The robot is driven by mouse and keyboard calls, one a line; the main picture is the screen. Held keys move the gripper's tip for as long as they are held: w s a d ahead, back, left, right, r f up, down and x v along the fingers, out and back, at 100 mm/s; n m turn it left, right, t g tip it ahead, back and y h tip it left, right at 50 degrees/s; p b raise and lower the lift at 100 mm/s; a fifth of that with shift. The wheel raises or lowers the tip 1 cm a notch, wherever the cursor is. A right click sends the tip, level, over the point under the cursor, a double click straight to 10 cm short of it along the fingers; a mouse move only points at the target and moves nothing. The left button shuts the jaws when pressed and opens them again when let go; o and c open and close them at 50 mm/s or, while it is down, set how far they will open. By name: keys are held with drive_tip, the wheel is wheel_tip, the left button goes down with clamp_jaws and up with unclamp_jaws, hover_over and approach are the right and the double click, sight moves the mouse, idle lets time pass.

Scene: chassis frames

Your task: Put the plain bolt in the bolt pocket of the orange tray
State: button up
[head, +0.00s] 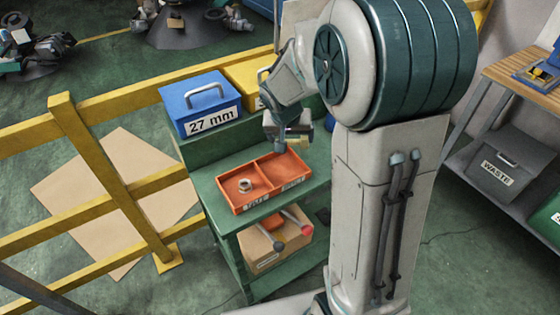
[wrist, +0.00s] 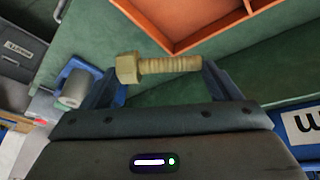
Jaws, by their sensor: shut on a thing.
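My gripper (head: 282,144) is above the back edge of the orange tray (head: 236,210) in the head view. In the wrist view my gripper (wrist: 160,78) is shut on a tan, brass-like bolt (wrist: 170,66). The bolt lies crosswise between the fingers, with its hex head at the left and its threaded shank to the right. The tray's orange wall (wrist: 172,40) shows at the top of the wrist view, apart from the bolt. The tray has two compartments. A metal nut (head: 245,185) lies in the left one, and the right one looks empty. The tray's front labels are too small to read.
The tray stands on a green cart (head: 213,200). A blue box marked 27 mm (head: 200,104) and a yellow box (head: 246,80) stand behind it. A cardboard box (head: 262,250) with tools is on the lower shelf. A yellow railing (head: 95,155) runs along the left.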

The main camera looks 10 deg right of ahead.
drive_tip(key=s+a+f, duration=0.2)
drive_tip(key=a, duration=0.1)
drive_tip(key=shift+s+a+f, duration=0.1)
drive_tip(key=shift+a+f, duration=0.05)
drive_tip(key=shift+a, duration=0.05)
drive_tip(key=shift+a+f, duration=0.1)
drive_tip(key=shift+f, duration=2)
drive_tip(key=shift+b, duration=0.3)
drive_tip(key=shift+f, duration=0.15)
drive_tip(key=o, duration=0.9)
drive_tip(key=shift+o, duration=0.8)
